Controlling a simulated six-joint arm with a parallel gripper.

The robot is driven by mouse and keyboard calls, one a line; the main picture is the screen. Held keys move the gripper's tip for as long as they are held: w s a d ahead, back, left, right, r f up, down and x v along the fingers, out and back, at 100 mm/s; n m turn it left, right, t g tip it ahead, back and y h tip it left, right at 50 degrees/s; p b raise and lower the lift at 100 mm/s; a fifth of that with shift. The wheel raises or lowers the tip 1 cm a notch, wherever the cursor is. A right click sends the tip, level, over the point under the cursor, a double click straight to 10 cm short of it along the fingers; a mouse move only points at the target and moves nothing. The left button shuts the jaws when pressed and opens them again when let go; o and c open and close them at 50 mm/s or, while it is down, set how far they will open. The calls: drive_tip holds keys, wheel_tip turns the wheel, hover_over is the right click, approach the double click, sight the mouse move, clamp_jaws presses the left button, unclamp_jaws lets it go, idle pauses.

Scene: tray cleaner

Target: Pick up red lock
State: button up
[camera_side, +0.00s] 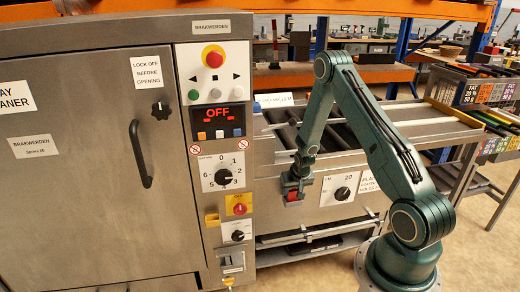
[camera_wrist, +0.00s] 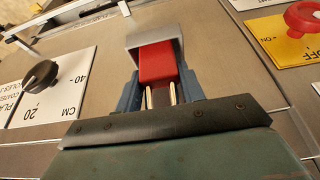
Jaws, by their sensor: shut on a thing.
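The red lock (camera_wrist: 157,62) is a red block with a grey metal part (camera_wrist: 153,34) at its far end. In the wrist view my gripper (camera_wrist: 160,95) is shut on its red body, one finger on each side. In the side view the red lock (camera_side: 292,196) shows as a small red patch at the tip of my gripper (camera_side: 292,184), in front of the steel panel. I cannot tell whether the lock touches the panel.
A red rotary switch on a yellow plate (camera_side: 239,205) is left of my gripper. A black dial (camera_side: 342,193) on a white plate is to the right. The cleaner's door handle (camera_side: 141,155) sticks out further left. A low shelf (camera_side: 313,238) runs below.

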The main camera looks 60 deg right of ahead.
drive_tip(key=shift+r, duration=0.1)
wheel_tip(320, 180, up, 20)
idle(0.8)
